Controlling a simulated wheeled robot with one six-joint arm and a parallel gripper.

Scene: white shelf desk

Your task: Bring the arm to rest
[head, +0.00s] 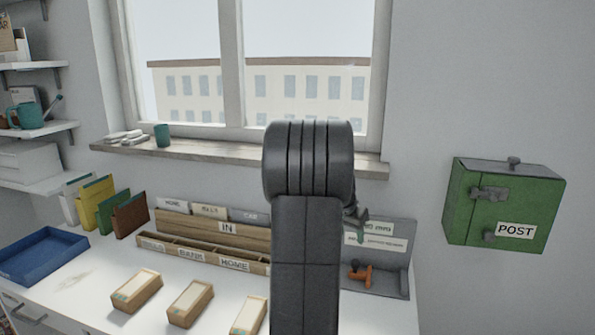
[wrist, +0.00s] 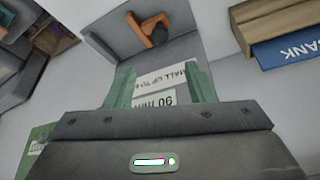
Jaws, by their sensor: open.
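My gripper (wrist: 159,70) shows in the wrist view with its two green fingers apart and nothing between them. In the head view my dark arm rises through the middle and hides most of the gripper. Only a bit of a green finger shows right of the arm, in front of a grey panel (head: 402,262). In the wrist view that panel, with printed labels (wrist: 165,78), lies beyond the fingers. I cannot tell the gap between fingers and panel.
An orange-handled object (head: 360,274) is at the panel. A wooden IN rack (head: 185,224) and several small boxes (head: 190,303) stand on the white desk. A blue tray (head: 42,257) is at left. A green POST box (head: 500,205) hangs at right.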

